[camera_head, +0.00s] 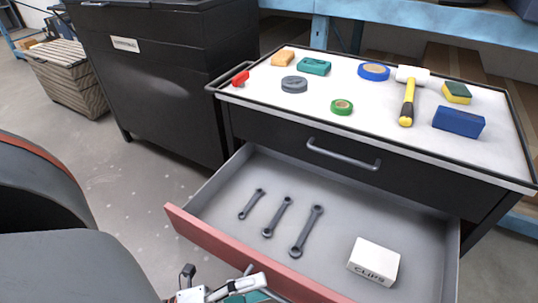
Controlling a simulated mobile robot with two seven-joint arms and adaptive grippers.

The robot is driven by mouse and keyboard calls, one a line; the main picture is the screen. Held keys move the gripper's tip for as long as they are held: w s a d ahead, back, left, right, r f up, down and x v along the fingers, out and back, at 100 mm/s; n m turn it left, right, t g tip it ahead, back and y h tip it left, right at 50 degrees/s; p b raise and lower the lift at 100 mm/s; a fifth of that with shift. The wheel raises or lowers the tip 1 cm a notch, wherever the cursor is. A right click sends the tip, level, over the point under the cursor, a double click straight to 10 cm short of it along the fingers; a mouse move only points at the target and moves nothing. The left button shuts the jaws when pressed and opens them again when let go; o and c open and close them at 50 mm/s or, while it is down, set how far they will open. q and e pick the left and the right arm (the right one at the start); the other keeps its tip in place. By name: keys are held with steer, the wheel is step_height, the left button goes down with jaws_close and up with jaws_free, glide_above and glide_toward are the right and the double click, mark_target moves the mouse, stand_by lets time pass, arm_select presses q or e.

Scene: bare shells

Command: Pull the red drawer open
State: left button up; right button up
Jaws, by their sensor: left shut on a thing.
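The red drawer (215,240) is pulled well out of the black tool cabinet (290,140), and its grey inside shows. Three dark wrenches (278,217) and a white box marked CLIPS (374,262) lie in it. My left gripper (250,286) is at the bottom edge of the picture, in front of the red drawer front. It is shut on the drawer's handle, which is mostly hidden by the gripper and cut off by the picture edge. My right gripper is not in view.
The cabinet's white top carries a mallet (407,97), tape rolls (373,71), a blue box (458,122) and several small items. A closed black drawer with a grey handle (343,154) sits above. A black chest (165,75) stands behind left; the floor (110,175) before it is clear.

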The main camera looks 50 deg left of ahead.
arm_select(q)
steer(key=shift+g, duration=0.3)
steer(key=s, duration=0.1)
steer(key=s+a+f, duration=0.1)
steer(key=s, duration=0.2)
steer(key=shift+s+a+f, duration=0.2)
steer(key=shift+a, duration=0.05)
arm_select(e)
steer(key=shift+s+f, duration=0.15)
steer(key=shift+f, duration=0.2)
arm_select(q)
steer(key=shift+s+a+r, duration=0.3)
steer(key=shift+s+r, duration=0.15)
steer(key=c, duration=0.8)
steer(key=shift+s+r, duration=0.1)
steer(key=shift+r, duration=0.1)
steer(key=c, duration=0.9)
steer(key=shift+o, duration=0.2)
steer(key=shift+w+d+f+p, duration=0.1)
steer(key=shift+w+d+p, duration=0.05)
steer(key=shift+w+p, duration=0.15)
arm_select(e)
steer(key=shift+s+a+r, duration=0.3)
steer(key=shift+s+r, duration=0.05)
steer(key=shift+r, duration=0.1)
arm_select(q)
steer(key=shift+d, duration=0.15)
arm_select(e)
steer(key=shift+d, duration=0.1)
